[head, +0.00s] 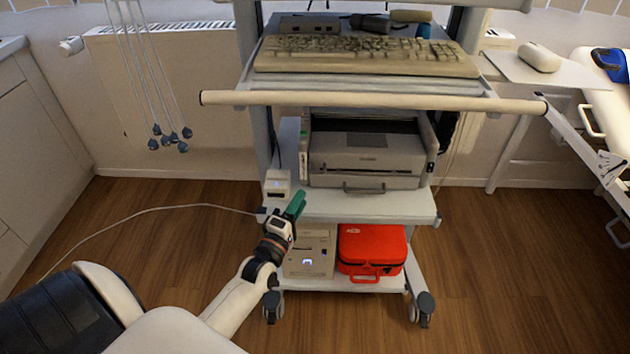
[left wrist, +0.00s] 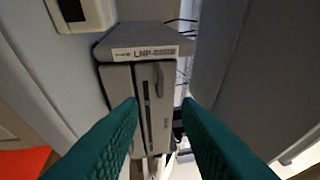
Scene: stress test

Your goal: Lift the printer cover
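The printer (head: 365,158) is a grey-white box on the middle shelf of the trolley in the head view, with a dark opening at its upper back and a handle-like bar at its lower front. My left gripper (head: 296,206), with green fingers, is at the shelf's front left corner, left of and below the printer and apart from it. In the left wrist view, the green fingers (left wrist: 162,103) are spread with nothing held. Beyond them is a grey unit (left wrist: 145,75) labelled "LNP", seemingly the printer seen sideways. My right gripper is not in view.
A small white device (head: 277,183) stands left of the printer, close to my left gripper. A handle bar (head: 370,99) and keyboard shelf overhang the printer. A computer (head: 310,252) and red case (head: 371,250) occupy the lower shelf. The floor right of the trolley is clear.

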